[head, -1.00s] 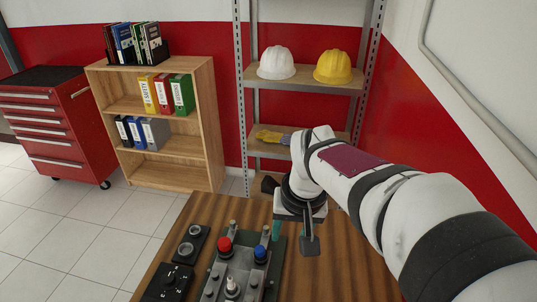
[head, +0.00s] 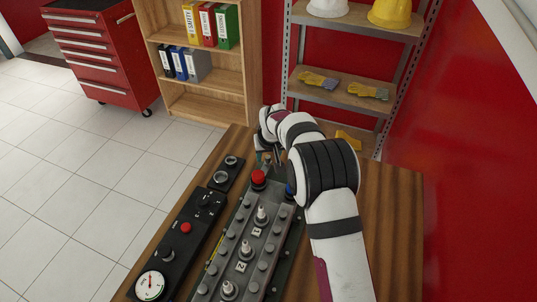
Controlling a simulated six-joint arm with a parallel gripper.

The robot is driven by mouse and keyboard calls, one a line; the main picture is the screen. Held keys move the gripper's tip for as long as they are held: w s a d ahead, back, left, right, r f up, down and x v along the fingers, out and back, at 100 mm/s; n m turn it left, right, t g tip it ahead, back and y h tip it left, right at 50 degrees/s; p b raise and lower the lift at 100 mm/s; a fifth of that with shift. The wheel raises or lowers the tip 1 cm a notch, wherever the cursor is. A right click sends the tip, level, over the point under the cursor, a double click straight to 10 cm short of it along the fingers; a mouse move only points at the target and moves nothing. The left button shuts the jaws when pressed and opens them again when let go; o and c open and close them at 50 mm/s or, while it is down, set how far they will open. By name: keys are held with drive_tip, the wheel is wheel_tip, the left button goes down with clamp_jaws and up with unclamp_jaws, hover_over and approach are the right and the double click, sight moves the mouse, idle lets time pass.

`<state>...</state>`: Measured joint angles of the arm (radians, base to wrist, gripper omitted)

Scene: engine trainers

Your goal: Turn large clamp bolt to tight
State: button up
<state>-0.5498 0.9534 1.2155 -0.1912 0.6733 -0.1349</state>
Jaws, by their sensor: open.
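A grey engine trainer block (head: 238,244) lies along the wooden table, with several bolts along both edges and upright plugs down its middle. A red cap (head: 259,177) stands at its far end. A blue cap (head: 289,190) beside it is mostly hidden by my arm. I cannot tell which part is the large clamp bolt. My gripper (head: 267,159) is small in view, just beyond the red cap at the block's far end. It is open and appears empty, with its fingers partly hidden by my arm.
A black control panel (head: 180,240) with a gauge (head: 150,285) and a red button lies left of the block. A small black panel with two round sockets (head: 226,173) lies beyond it. The table's right side (head: 390,235) is bare. Shelves stand behind.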

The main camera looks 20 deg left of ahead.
drive_tip(key=shift+f, duration=0.1)
clamp_jaws()
drive_tip(key=shift+m, duration=0.3)
drive_tip(key=m, duration=0.2)
drive_tip(key=m+h, duration=0.2)
drive_tip(key=m, duration=0.1)
drive_tip(key=shift+a+m+t, duration=0.3)
drive_tip(key=shift+a+t, duration=0.05)
drive_tip(key=shift+t, duration=0.05)
drive_tip(key=m+h, duration=0.1)
drive_tip(key=m, duration=0.2)
drive_tip(key=m+h, duration=0.1)
drive_tip(key=m, duration=0.2)
drive_tip(key=shift+a+g+h, duration=0.2)
drive_tip(key=shift+g+h, duration=0.1)
drive_tip(key=shift+g, duration=0.1)
drive_tip(key=shift+m, duration=0.3)
